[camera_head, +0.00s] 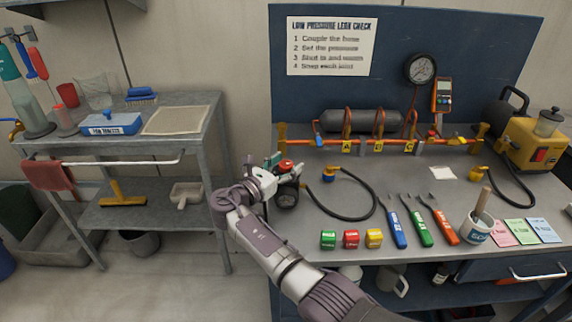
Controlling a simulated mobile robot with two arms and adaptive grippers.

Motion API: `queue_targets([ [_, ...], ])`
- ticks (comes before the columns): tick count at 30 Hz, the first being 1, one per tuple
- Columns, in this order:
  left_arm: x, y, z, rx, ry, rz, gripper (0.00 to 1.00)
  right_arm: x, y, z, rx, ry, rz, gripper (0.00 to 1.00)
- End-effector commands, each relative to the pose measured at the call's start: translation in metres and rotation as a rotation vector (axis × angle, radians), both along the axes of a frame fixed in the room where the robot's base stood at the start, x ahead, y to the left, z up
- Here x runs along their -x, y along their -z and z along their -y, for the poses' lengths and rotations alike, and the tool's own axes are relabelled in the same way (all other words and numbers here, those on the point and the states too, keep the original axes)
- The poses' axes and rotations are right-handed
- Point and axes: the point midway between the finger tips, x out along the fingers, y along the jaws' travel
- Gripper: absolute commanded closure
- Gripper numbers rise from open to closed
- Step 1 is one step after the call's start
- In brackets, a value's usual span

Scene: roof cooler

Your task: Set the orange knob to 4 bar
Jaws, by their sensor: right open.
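The orange knob (285,165) shows as a small red-orange cap at the left end of the bench, on top of a regulator. A small dark round gauge (288,194) sits just below it; its reading is too small to tell. My right gripper (275,163) reaches in from the bottom and is open, right beside the knob at its left. Whether its fingers are around the knob or touching it, I cannot tell. The gripper and wrist partly hide the regulator. My left gripper is not in view.
A black hose (342,216) curls right of the regulator. Green, red and yellow blocks (351,239) and coloured wrenches (421,225) lie along the bench front. An orange pipe (360,144) with valves runs behind. A larger gauge (420,69) stands at the back. A grey shelf (205,135) is left.

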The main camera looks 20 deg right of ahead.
Motion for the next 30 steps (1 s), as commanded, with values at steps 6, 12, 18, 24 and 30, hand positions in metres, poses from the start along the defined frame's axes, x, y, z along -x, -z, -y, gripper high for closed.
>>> queue_targets([
  [6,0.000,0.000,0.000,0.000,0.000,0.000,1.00,0.015,0.001,-0.024,-0.003,-0.003,-0.001,0.34],
  [12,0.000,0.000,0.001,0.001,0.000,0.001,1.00,0.033,0.001,-0.051,-0.002,-0.002,-0.002,0.34],
  [18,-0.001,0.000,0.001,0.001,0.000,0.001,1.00,0.040,0.000,-0.062,0.000,-0.001,0.000,0.34],
  [24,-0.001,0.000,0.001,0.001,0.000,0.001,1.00,0.041,0.000,-0.063,0.000,-0.001,0.000,0.34],
  [30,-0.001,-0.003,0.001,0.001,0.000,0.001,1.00,0.025,-0.017,-0.059,0.008,-0.062,0.064,0.34],
])
